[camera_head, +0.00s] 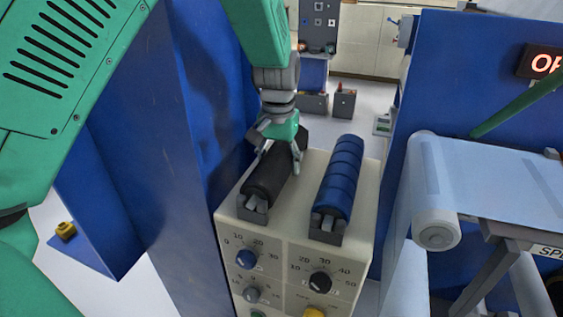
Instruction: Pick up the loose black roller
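The black roller (267,181) lies in a grey holder on top of a cream control cabinet, its near end toward me. My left gripper (279,160) is above the roller's middle to far part, pointing down. Its fingers are spread, one toward each side of the roller. I cannot tell whether they touch it. The gripper hides part of the roller's far half. A blue segmented roller (340,178) lies in a second holder to the right, apart from the gripper. My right gripper is not in view.
The cabinet (228,208) has dials on its front. A tall blue panel (185,120) stands close on its left. On the right is a blue machine with a film roll (433,195) and a lit sign (544,63). Grey floor is open behind the cabinet.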

